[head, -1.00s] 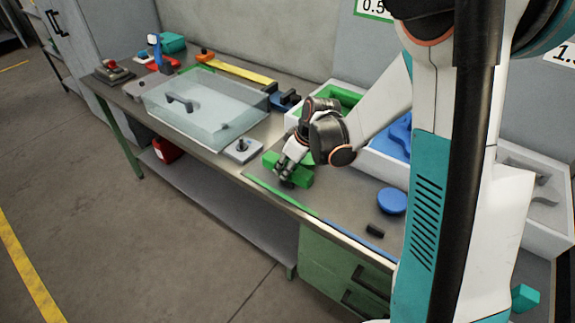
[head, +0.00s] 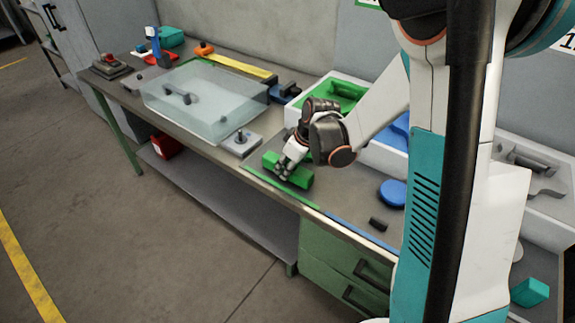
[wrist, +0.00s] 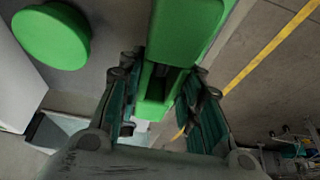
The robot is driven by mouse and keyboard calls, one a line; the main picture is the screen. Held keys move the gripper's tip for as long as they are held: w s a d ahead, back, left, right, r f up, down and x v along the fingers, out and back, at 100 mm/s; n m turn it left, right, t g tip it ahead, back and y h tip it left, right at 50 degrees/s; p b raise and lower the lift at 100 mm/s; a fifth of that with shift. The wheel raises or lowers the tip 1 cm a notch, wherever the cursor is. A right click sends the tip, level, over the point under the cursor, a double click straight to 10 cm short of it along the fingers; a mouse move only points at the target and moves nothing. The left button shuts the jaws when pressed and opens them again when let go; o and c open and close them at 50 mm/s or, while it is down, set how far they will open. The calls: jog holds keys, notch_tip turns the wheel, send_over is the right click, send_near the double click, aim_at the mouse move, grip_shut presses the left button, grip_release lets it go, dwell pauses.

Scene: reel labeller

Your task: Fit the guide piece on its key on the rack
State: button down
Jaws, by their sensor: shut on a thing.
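A green block with a slot in its end (head: 300,176), which looks like the guide piece, is at the front of the bench, by the green edge strip. My gripper (head: 284,166) is shut on it from above. In the wrist view the green block (wrist: 182,35) runs between the two dark, teal-padded fingers of my gripper (wrist: 162,88). I cannot tell whether the block touches the bench. I cannot make out the key or the rack for certain. A grey plate with an upright peg (head: 240,142) lies just left of the block.
A clear-lidded box (head: 205,105) stands further left. Open trays (head: 350,90) line the back. A green disc (wrist: 50,35) lies beside the block. A blue disc (head: 393,193) and a small black piece (head: 378,224) lie to the right, with bare bench between.

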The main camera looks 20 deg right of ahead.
jog(key=shift+f+b, duration=0.3)
jog(key=shift+f, duration=0.2)
jog(key=c, duration=1.1)
grip_release()
jog(key=shift+o, duration=0.2)
jog(key=shift+r, duration=0.1)
jog(key=v, duration=1.2)
